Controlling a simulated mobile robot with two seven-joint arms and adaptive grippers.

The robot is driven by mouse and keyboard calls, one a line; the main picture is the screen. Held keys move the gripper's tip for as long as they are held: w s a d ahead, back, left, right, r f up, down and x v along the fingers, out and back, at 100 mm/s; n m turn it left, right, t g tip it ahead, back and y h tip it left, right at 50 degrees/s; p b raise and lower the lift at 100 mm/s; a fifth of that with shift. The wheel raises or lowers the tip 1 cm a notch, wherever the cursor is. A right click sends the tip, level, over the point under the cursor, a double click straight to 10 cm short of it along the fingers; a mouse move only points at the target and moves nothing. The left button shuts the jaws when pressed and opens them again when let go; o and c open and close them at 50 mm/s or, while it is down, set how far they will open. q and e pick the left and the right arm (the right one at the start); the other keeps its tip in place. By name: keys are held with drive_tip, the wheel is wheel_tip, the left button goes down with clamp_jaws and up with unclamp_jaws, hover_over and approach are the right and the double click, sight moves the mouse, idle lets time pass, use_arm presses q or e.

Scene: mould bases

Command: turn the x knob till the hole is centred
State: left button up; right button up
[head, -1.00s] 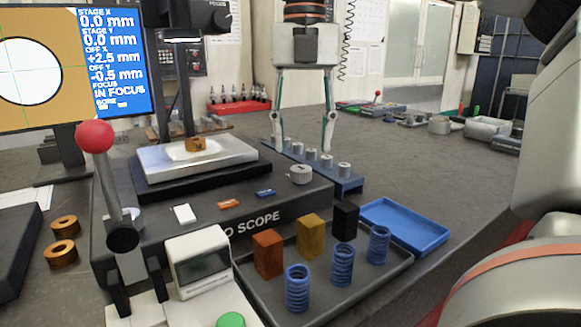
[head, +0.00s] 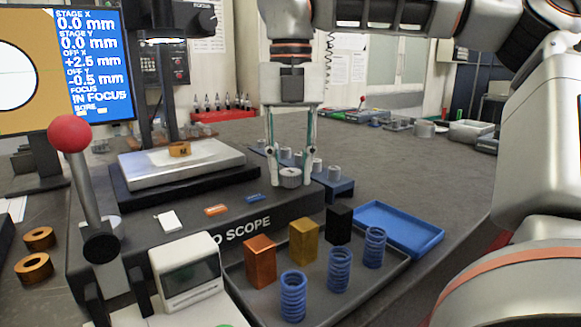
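The grey ribbed knob (head: 290,178) stands at the right end of the dark scope base (head: 245,228). My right gripper (head: 291,183) points down over it, with one finger at each side, drawn in against the knob. The bronze part (head: 180,149) sits on the pale stage plate (head: 215,160). The screen (head: 92,60) shows a white hole left of it on orange, cut by the picture edge. It reads stage X 0.0 mm, stage Y 0.0 mm, off X +2.5 mm, off Y -0.5 mm, in focus. My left gripper is not in view.
A red-ball lever (head: 70,134) rises at the left. A dark tray (head: 368,283) with coloured blocks and blue springs lies in front, beside a blue tray (head: 425,238). A blue rack (head: 338,187) with several grey pegs stands just behind the knob.

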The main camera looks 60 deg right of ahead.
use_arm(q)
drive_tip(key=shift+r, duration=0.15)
use_arm(e)
drive_tip(key=shift+s+r+n+p, duration=0.1)
drive_tip(key=shift+n+p, duration=0.4)
drive_tip(key=shift+n, duration=0.2)
drive_tip(key=n+p, duration=0.1)
drive_tip(key=n, duration=0.2)
drive_tip(key=shift+n+p, duration=0.35)
drive_tip(key=shift+n, duration=0.35)
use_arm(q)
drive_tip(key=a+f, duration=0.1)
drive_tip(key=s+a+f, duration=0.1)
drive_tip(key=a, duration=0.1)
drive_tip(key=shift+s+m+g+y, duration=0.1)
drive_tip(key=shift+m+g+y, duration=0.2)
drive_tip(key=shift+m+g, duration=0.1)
use_arm(e)
drive_tip(key=shift+n, duration=0.6)
drive_tip(key=shift+f, duration=0.2)
